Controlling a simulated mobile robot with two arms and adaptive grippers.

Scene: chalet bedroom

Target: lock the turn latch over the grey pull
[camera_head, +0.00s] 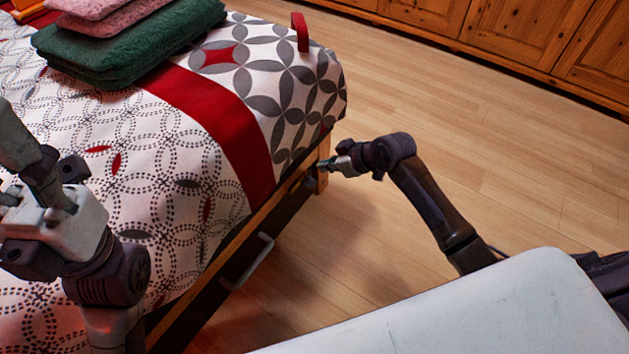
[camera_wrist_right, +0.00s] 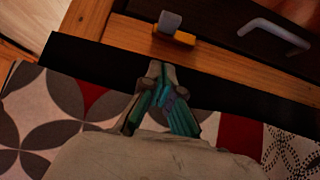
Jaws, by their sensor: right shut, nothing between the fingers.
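The turn latch shows in the right wrist view as a grey knob (camera_wrist_right: 168,22) with an orange-yellow piece (camera_wrist_right: 174,38) beside it, on the wooden bed rail. In the head view its grey part (camera_head: 310,183) shows at the rail, just below my right gripper (camera_head: 331,165). The grey pull (camera_head: 250,262) is a bar handle on the dark drawer front; it also shows in the right wrist view (camera_wrist_right: 275,35). My right gripper is shut and empty, its tips (camera_wrist_right: 155,70) a little apart from the latch in the picture. My left gripper (camera_head: 42,184) is over the bed; its fingers are unclear.
The bed (camera_head: 190,140) carries a patterned cover and folded green (camera_head: 130,45) and pink (camera_head: 115,15) textiles. A red upright piece (camera_head: 300,32) stands at its far edge. Wooden cabinets (camera_head: 500,35) line the back. The wooden floor (camera_head: 440,110) right of the bed is clear.

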